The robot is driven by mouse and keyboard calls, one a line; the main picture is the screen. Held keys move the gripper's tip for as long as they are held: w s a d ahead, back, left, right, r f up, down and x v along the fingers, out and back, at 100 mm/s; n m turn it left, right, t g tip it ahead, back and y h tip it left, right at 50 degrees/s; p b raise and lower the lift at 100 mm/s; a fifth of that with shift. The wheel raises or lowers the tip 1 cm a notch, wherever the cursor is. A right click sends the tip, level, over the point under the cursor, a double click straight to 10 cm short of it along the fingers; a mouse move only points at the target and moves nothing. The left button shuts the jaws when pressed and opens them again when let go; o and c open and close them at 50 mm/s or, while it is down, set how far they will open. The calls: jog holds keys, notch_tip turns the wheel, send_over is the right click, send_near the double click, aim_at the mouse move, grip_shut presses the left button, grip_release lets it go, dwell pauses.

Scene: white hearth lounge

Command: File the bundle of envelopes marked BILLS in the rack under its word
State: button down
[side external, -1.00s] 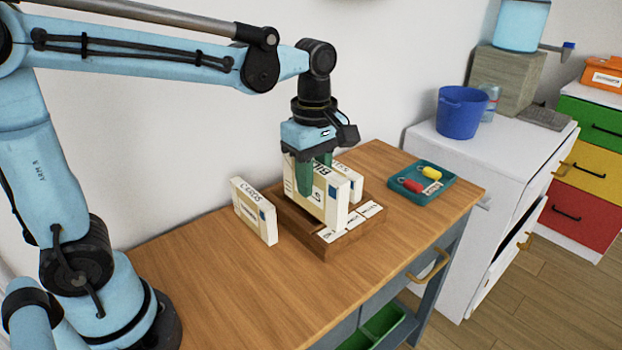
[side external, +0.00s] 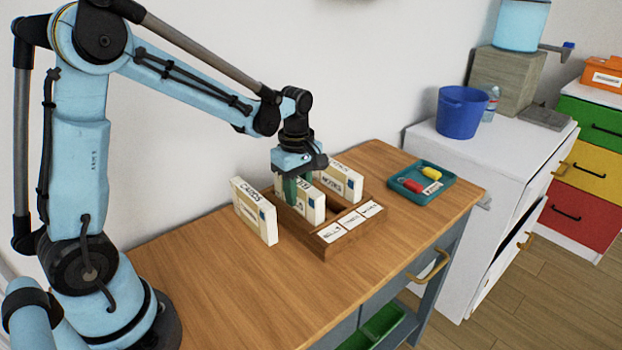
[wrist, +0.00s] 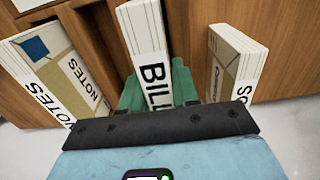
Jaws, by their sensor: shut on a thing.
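The cream BILLS bundle (side external: 314,208) is upright in my gripper (side external: 291,188), its lower end at the left part of the wooden rack (side external: 326,256). I cannot tell whether it rests on the rack's floor. In the wrist view, the BILLS bundle (wrist: 145,45) stands between the green fingers of my gripper (wrist: 160,90), which are shut on it. The rack has three white word cards (side external: 351,221) along its front, too small to read surely. The NOTES bundle (side external: 341,182) stands in the rack's right part; it also shows in the wrist view (wrist: 55,75).
The CARDS bundle (side external: 254,212) stands on the table left of the rack, close to my gripper. A teal tray (side external: 420,193) with a red and a yellow tag lies to the right. The table's front left (side external: 260,290) is clear.

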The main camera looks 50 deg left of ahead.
jog(key=shift+f, duration=0.3)
jog(key=c, duration=0.8)
grip_release()
jog(key=shift+c, duration=0.2)
notch_tip(320, 180, up, 12)
jog(key=shift+r, duration=0.1)
jog(key=shift+s+d+m, duration=0.15)
jog(key=shift+s+m, duration=0.05)
jog(key=shift+m, duration=0.1)
jog(key=s+d+f+m+t, duration=0.1)
jog(key=s+d+m+t, duration=0.1)
jog(key=m, duration=0.6)
jog(key=s+d+f+m+t, duration=0.2)
jog(key=s+d+m+t, duration=0.1)
jog(key=s+m+t, duration=0.2)
jog(key=shift+s+d+f+m, duration=0.35)
jog(key=shift+s+m, duration=0.9)
jog(key=shift+m, duration=0.95)
